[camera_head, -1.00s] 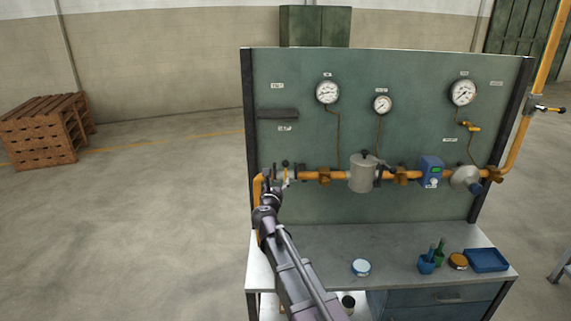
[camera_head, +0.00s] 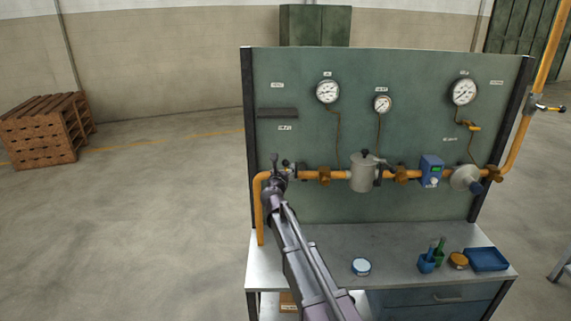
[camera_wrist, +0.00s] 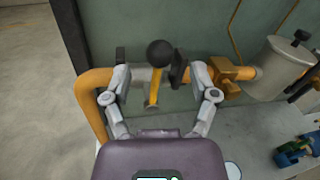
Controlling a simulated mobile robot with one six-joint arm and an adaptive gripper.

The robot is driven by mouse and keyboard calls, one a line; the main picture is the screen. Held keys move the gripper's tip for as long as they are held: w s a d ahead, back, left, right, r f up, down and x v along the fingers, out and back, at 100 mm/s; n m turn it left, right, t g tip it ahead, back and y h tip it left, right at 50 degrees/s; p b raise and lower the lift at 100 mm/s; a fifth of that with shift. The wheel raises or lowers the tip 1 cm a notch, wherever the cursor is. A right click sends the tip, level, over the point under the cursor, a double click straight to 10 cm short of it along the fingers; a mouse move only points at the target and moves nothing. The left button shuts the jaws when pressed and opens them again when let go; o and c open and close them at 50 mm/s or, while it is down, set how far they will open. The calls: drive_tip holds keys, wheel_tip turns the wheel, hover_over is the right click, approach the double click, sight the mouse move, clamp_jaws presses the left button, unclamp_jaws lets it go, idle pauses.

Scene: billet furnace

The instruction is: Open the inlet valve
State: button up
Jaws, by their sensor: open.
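The inlet valve seems to be the valve near the left end of the orange pipe. In the wrist view its yellow lever (camera_wrist: 154,90) runs across the pipe's line and has a black ball knob (camera_wrist: 161,53) at its upper end. My gripper (camera_wrist: 160,76) is open, with one finger on each side of the lever. I see gaps beside the lever and no clear contact. In the head view my gripper (camera_head: 278,170) is at this valve and hides most of it; a dark knob shows just beside the gripper.
The orange pipe (camera_head: 338,175) runs along the green panel (camera_head: 300,135), with a grey filter pot (camera_head: 362,174) and a blue meter (camera_head: 431,171) to the right. On the bench (camera_head: 330,242) stand a round tin (camera_head: 361,267) and a blue tray (camera_head: 486,260).

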sight(285, 165)
drive_tip(key=shift+w+d, duration=0.25)
drive_tip(key=shift+w, duration=0.85)
drive_tip(key=shift+w+d, duration=0.2)
drive_tip(key=shift+w, duration=0.85)
clamp_jaws()
